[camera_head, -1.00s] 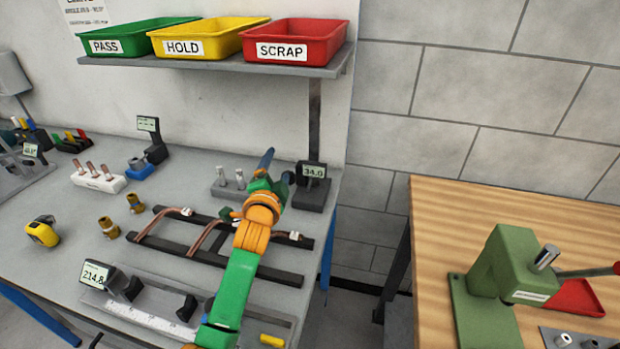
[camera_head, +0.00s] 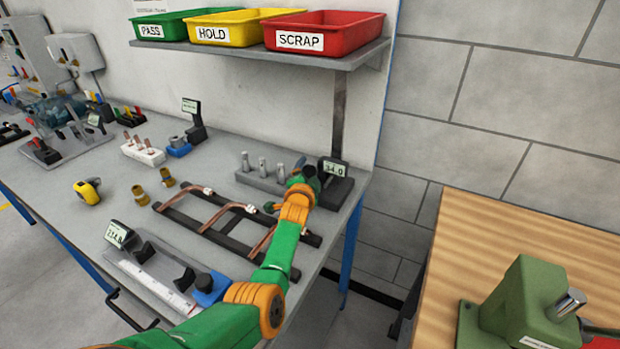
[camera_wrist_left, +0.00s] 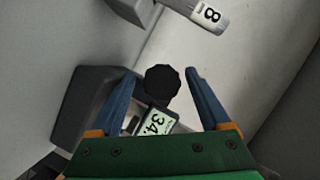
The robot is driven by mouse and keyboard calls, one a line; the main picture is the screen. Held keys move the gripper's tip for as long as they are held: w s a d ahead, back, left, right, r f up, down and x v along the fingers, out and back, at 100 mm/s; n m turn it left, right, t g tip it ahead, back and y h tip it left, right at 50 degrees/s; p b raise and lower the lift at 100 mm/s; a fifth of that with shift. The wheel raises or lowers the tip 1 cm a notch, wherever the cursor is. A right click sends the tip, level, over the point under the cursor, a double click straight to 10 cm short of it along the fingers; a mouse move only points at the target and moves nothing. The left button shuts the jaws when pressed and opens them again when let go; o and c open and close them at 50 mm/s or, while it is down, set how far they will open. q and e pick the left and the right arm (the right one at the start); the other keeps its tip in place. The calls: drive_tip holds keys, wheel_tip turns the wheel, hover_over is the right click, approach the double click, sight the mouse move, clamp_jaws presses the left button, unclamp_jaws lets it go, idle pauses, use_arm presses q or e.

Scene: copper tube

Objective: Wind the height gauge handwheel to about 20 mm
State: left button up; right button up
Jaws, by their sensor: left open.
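The height gauge (camera_head: 340,188) stands at the back right corner of the bench, with its display (camera_head: 334,168) reading 34.0. In the left wrist view its black handwheel (camera_wrist_left: 161,83) sits between the two blue fingers of my left gripper (camera_wrist_left: 160,76). The fingers are open, with a visible gap on both sides of the handwheel. The display (camera_wrist_left: 157,122) shows below it, partly covered, reading "34". In the head view my left gripper (camera_head: 300,182) is at the gauge, its fingers mostly hidden. My right gripper is not in view.
A block with several upright pins (camera_head: 262,178) stands just left of the gauge. A dark rack with copper tubes (camera_head: 220,225) lies under my left arm. Green, yellow and red trays (camera_head: 325,38) sit on the shelf (camera_head: 300,60) above. A green press (camera_head: 530,300) stands on the wooden table.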

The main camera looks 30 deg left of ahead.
use_arm(q)
drive_tip(key=shift+w, duration=0.15)
drive_tip(key=shift+a, duration=0.25)
drive_tip(key=shift+d, duration=0.1)
clamp_jaws()
drive_tip(key=shift+r+n+p, duration=0.2)
drive_tip(key=shift+n+p, duration=0.2)
drive_tip(key=shift+p, duration=0.3)
drive_tip(key=shift+n+g+h+p, duration=0.3)
drive_tip(key=shift+n+h+p, duration=0.3)
drive_tip(key=shift+n+p, duration=0.2)
drive_tip(key=shift+f+n+h, duration=0.15)
drive_tip(key=shift+n+h, duration=0.15)
drive_tip(key=shift+n, duration=0.2)
drive_tip(key=shift+f+n+h, duration=0.1)
drive_tip(key=shift+n+h, duration=0.5)
drive_tip(key=shift+n, duration=0.1)
